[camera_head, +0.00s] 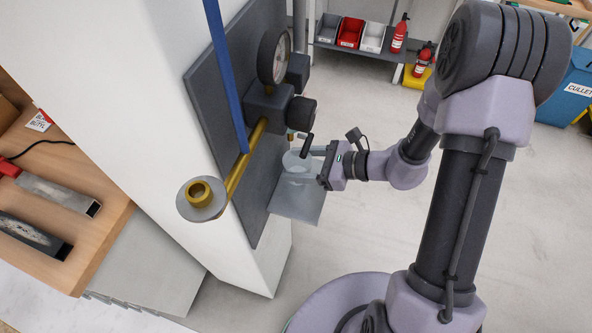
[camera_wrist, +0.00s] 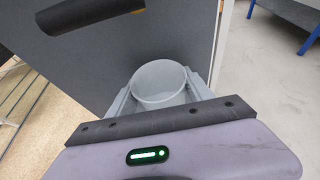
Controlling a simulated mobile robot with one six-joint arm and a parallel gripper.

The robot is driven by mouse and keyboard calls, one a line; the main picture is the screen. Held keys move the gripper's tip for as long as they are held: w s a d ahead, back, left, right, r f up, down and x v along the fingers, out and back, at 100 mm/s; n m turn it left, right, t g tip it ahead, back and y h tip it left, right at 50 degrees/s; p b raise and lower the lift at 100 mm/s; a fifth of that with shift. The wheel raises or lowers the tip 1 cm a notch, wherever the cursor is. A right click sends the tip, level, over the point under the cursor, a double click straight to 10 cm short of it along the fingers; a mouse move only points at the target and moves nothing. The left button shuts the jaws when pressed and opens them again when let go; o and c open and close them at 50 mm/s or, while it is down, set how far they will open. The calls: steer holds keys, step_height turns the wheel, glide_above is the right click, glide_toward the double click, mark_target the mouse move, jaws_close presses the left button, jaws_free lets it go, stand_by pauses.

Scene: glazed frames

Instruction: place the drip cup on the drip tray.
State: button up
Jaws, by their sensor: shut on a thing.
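The drip cup (camera_head: 294,161) is a pale grey, round, open-topped cup. In the wrist view the drip cup (camera_wrist: 161,92) sits upright between the two fingers, with its open mouth facing the camera. My gripper (camera_head: 308,163) is shut on it, reaching in from the right. The drip tray (camera_head: 296,204) is a flat light-grey plate sticking out from the dark panel. The cup is over the tray's back part in the head view; I cannot tell whether its base touches the tray. The cup's lower part is partly hidden by my gripper.
A dark panel (camera_head: 222,110) on a white pillar carries a gauge (camera_head: 273,56), valve blocks and a brass pipe (camera_head: 243,168) close to the cup. A blue strip (camera_head: 226,75) crosses the panel. A wooden bench (camera_head: 75,180) stands left. Open floor lies right.

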mark_target(297, 168)
step_height(297, 168, down, 3)
steer(key=shift+a+r+b, duration=0.1)
steer(key=shift+r+b, duration=0.1)
steer(key=shift+b, duration=0.3)
steer(key=shift+w+a+f, duration=0.1)
steer(key=shift+w, duration=0.1)
steer(key=shift+s+r, duration=0.1)
steer(key=shift+r, duration=0.1)
steer(key=shift+f, duration=0.2)
steer(key=o, duration=1.5)
steer(key=shift+c, duration=0.2)
